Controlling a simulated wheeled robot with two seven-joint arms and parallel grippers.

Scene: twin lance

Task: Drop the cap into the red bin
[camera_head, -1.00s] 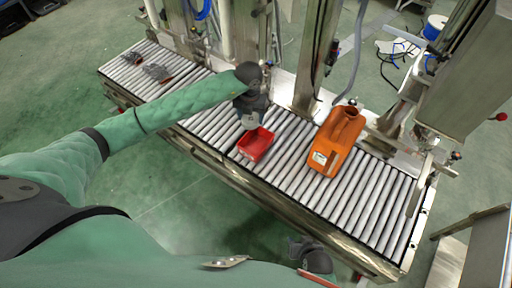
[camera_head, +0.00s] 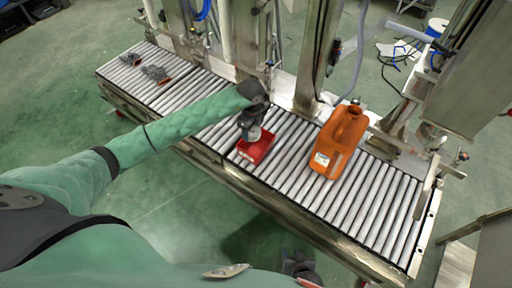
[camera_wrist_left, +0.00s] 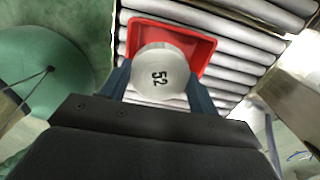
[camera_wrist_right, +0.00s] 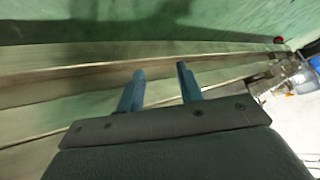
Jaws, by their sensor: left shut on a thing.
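The cap is a round silver disc marked 52 (camera_wrist_left: 162,72), seen in the left wrist view between the fingers of my left gripper (camera_wrist_left: 160,85). My left gripper (camera_head: 254,133) is shut on the cap and holds it over the red bin (camera_head: 258,151). In the left wrist view the red bin (camera_wrist_left: 204,42) lies behind the cap, which hides part of its inside. The bin rests on the roller conveyor. My right gripper (camera_wrist_right: 160,85) is open and empty in the right wrist view, its two fingers apart. It is away from the bin.
An orange jug (camera_head: 338,140) stands on the roller conveyor (camera_head: 370,205) to the right of the bin. Dark grey parts (camera_head: 155,73) lie at the conveyor's far left end. Metal posts (camera_head: 320,55) rise along the back edge. Rollers between bin and jug are clear.

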